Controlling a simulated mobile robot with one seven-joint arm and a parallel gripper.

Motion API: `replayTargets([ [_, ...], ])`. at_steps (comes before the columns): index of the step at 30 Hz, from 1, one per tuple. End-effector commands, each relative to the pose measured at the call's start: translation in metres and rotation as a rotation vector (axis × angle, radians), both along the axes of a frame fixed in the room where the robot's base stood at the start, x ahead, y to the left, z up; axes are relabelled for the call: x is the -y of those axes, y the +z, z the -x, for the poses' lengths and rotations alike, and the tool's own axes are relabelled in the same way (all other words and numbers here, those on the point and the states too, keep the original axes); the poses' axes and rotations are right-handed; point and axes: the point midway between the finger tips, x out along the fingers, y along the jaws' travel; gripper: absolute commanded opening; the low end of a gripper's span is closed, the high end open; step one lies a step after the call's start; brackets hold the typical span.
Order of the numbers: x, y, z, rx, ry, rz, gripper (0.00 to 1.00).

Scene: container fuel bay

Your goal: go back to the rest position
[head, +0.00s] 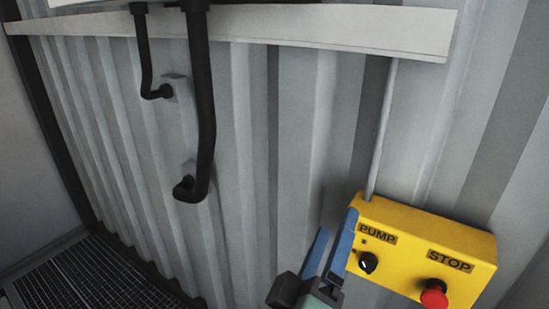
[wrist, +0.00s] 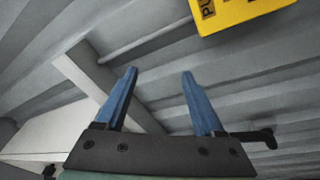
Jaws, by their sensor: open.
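My gripper (head: 333,240) shows at the bottom of the head view, with two blue fingers pointing up. It is open and empty. In the wrist view the two blue fingers (wrist: 158,86) stand well apart with nothing between them. In the head view the fingers are just left of a yellow control box (head: 410,235), and the right finger overlaps its left edge in the picture. I cannot tell whether they touch. The yellow box also shows at the top of the wrist view (wrist: 245,12).
The box carries a black PUMP knob (head: 367,263) and a red STOP button (head: 434,294). A grey conduit (head: 382,130) rises from it to a pale ledge (head: 300,27). Black pipes (head: 203,110) hang on the corrugated wall (head: 255,150). A dark floor grate (head: 80,275) lies lower left.

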Motion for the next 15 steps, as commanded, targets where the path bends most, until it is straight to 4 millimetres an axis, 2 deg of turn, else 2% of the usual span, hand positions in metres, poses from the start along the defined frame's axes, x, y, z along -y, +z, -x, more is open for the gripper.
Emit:
replayTargets([
  [1,-0.005,0.043,-0.005,0.124,0.067,-0.112,0.70],
  [2,-0.010,0.065,-0.007,0.189,0.116,-0.182,0.70],
  [3,-0.016,0.095,-0.007,0.275,0.187,-0.271,0.70],
  [6,-0.034,0.168,0.003,0.470,0.381,-0.466,0.70],
  [9,-0.051,0.228,0.024,0.616,0.575,-0.611,0.70],
  [12,-0.065,0.271,0.047,0.713,0.736,-0.706,0.70],
  [15,-0.074,0.297,0.065,0.765,0.848,-0.762,0.70],
])
